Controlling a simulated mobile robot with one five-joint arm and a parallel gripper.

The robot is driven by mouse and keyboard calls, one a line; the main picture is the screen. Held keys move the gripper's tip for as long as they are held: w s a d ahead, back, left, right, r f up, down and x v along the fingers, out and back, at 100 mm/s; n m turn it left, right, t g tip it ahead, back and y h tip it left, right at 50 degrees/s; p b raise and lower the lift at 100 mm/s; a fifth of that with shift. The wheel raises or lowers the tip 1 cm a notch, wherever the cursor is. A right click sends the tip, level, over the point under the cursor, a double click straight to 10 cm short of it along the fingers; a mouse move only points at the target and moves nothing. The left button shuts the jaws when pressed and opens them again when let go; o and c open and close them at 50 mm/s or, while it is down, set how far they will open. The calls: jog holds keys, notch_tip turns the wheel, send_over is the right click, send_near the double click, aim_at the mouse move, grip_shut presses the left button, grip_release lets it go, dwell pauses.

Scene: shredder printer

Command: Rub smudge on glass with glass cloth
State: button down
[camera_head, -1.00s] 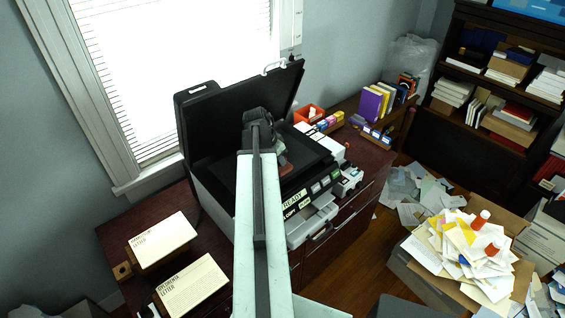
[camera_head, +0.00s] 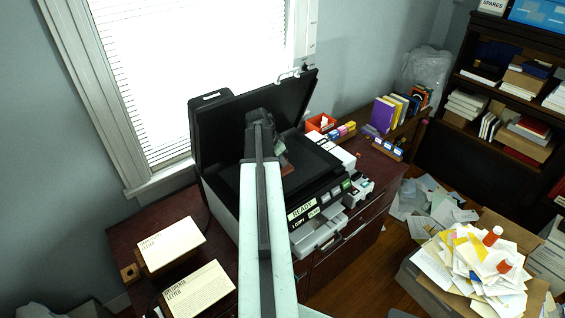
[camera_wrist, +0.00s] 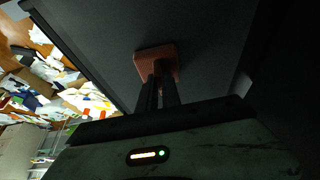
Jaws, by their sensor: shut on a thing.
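My gripper (camera_head: 272,150) is over the open copier (camera_head: 322,202), near the middle of its dark scanner glass (camera_head: 313,165). In the wrist view my gripper (camera_wrist: 160,66) is shut on a reddish-brown pad, the glass cloth (camera_wrist: 154,54). The cloth lies close against the dark flat surface (camera_wrist: 105,35); I cannot tell whether it touches. In the head view a small part of the cloth (camera_head: 286,168) shows beside my gripper. The smudge cannot be made out. My arm hides the left part of the glass.
The raised black lid (camera_head: 220,130) stands behind and left of my gripper. Letter boxes (camera_head: 172,243) are on the desk at left. An orange bin (camera_head: 320,122) and purple binder (camera_head: 383,115) stand behind at right. A carton of papers (camera_head: 470,260) is on the floor.

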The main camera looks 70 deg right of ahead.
jog(key=shift+r, duration=0.1)
notch_tip(320, 180, up, 6)
jog(key=p, duration=0.6)
notch_tip(320, 180, up, 3)
jog(key=p, duration=0.3)
jog(key=shift+r, duration=0.1)
jog(key=shift+s+f, duration=0.1)
jog(key=shift+f, duration=0.15)
